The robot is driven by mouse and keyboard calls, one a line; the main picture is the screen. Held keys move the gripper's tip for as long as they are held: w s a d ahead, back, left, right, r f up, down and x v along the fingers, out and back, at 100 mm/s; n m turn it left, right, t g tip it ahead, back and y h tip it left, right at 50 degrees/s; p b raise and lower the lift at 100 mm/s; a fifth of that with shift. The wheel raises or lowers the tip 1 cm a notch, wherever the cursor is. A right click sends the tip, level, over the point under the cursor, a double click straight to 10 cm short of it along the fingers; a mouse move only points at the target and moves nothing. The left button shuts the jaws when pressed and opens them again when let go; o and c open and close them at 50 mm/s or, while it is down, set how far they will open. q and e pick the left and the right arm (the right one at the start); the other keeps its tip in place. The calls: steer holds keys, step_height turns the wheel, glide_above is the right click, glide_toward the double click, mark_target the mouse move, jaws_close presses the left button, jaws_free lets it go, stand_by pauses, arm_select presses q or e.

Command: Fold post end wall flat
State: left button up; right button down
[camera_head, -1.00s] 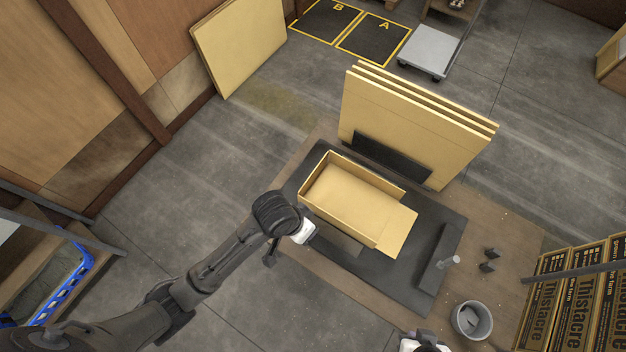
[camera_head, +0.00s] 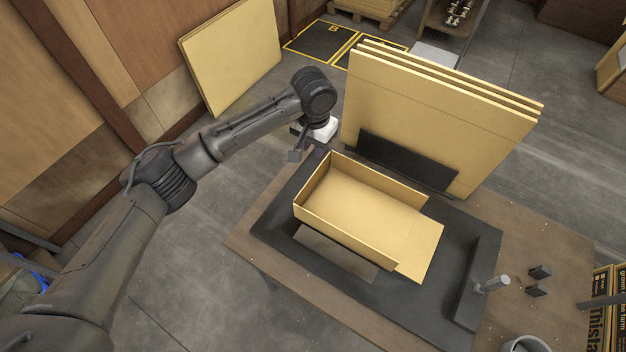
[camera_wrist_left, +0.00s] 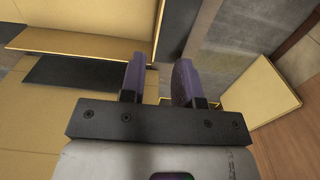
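The cardboard tray (camera_head: 362,199) lies on a dark mat (camera_head: 273,222) on the table. Its far-left end wall and both long side walls stand up. My right gripper is out of view.
Upright cardboard sheets (camera_head: 440,110) stand behind the tray, with a black plate (camera_head: 405,160) in front. A black bar (camera_head: 472,285) edges the mat's right end. Two small dark blocks (camera_head: 539,271) and a bucket (camera_head: 526,345) are at the right. A large board (camera_head: 232,55) leans on the wall.

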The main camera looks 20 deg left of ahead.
mark_target(313, 175)
arm_select(q)
step_height(313, 175, down, 14)
steer(key=b, duration=0.2)
steer(key=shift+a+r+b, duration=0.1)
steer(key=shift+r+b, duration=0.15)
steer(key=shift+b, duration=0.05)
jaws_close()
stand_by(0.3)
